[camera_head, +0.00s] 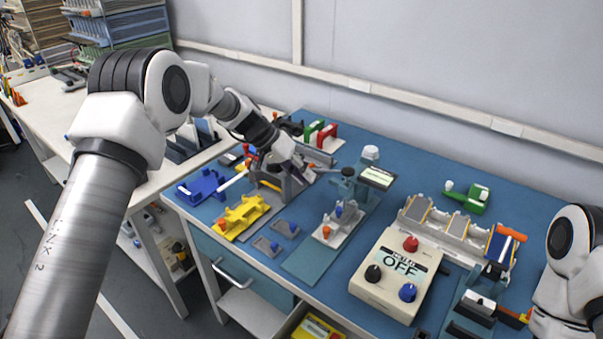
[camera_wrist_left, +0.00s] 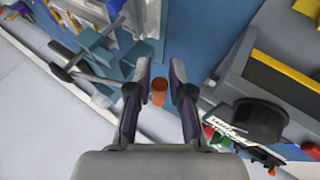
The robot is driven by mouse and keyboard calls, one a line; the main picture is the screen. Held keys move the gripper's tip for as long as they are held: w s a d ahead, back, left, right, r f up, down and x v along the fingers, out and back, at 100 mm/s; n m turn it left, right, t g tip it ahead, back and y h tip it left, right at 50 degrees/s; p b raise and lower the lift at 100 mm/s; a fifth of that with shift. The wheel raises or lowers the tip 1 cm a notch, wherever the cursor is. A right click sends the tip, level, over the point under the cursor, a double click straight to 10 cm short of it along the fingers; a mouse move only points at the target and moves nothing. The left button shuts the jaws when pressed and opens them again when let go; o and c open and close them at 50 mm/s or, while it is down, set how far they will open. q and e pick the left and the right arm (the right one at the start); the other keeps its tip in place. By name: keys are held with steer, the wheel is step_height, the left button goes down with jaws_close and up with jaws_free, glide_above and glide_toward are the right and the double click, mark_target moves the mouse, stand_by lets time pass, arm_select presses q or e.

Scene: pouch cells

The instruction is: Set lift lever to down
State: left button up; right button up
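My left gripper (camera_head: 266,166) is low over the far left part of the blue bench, among small fixtures. In the left wrist view its two fingers (camera_wrist_left: 159,82) stand apart. An orange-red cylindrical knob (camera_wrist_left: 159,92) shows in the gap between the fingertips; no contact is visible, and its depth is unclear. I cannot tell for certain whether it is the lift lever's knob. In the head view a small red-orange piece (camera_head: 247,151) stands beside the gripper. The lever's base is hidden or not distinguishable. My right arm shows at the right edge, its gripper out of view.
A blue fixture (camera_head: 201,186) and a yellow fixture (camera_head: 243,217) stand near the left gripper. A control box (camera_head: 372,284) reading OFF sits at the front centre. A grey rack (camera_head: 440,228) is behind it.

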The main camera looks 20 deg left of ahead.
arm_select(q)
steer(key=shift+w+d+f, duration=0.1)
steer(key=shift+w, duration=0.05)
steer(key=v, duration=1.2)
steer(key=shift+w+d, duration=0.1)
